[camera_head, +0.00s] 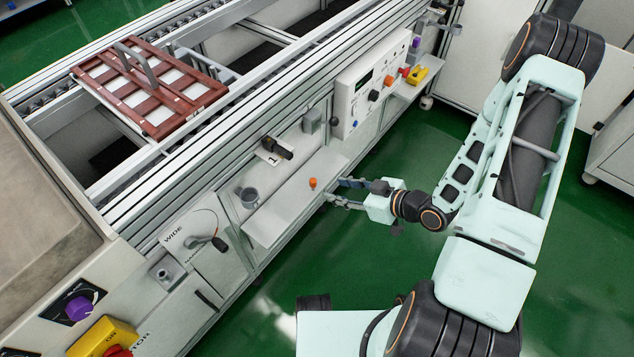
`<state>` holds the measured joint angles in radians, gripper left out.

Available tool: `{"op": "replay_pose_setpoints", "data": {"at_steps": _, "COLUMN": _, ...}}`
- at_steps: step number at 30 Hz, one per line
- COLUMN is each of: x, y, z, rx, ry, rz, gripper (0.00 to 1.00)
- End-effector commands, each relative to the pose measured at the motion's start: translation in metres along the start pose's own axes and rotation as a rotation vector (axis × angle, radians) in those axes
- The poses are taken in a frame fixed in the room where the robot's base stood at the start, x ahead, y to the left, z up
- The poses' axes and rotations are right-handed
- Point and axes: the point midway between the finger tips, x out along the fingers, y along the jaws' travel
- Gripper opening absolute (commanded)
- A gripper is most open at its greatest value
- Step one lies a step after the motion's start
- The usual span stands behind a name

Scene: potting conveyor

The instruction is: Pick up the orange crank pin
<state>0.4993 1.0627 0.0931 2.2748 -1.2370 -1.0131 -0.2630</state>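The orange crank pin (313,183) is a small upright piece on the narrow light-grey shelf (270,222) along the conveyor's side. My gripper (333,190) reaches in from the right at about shelf height. Its two dark fingers are spread apart and point left toward the pin. Their tips are close to the pin's right side, near the shelf's outer edge. A gap shows between the tips and the pin, and nothing is between the fingers. The pin's lower end is too small to make out.
A grey cup-like part (249,197) is at the shelf's left end. A black-handled knob (277,148) sticks out of the panel above. A control box (372,84) is up right, and a lever by the WIDE label (208,243) is lower left. Green floor (410,150) is open on the right.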

Motion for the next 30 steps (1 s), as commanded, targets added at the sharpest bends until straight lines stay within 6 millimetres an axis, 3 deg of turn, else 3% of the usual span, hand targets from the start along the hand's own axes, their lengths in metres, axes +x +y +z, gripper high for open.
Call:
{"op": "replay_pose_setpoints", "data": {"at_steps": 12, "x": 0.054, "y": -0.001, "z": -0.006, "rx": 0.024, "ry": 0.033, "rz": 0.007, "gripper": 0.36}}
{"op": "replay_pose_setpoints", "data": {"at_steps": 19, "x": 0.067, "y": 0.001, "z": -0.005, "rx": 0.024, "ry": 0.031, "rz": 0.007, "gripper": 0.36}}
{"op": "replay_pose_setpoints", "data": {"at_steps": 27, "x": 0.106, "y": 0.004, "z": -0.005, "rx": 0.022, "ry": 0.031, "rz": 0.007, "gripper": 0.36}}
{"op": "replay_pose_setpoints", "data": {"at_steps": 30, "x": 0.112, "y": 0.005, "z": -0.007, "rx": 0.023, "ry": 0.030, "rz": 0.008, "gripper": 0.36}}
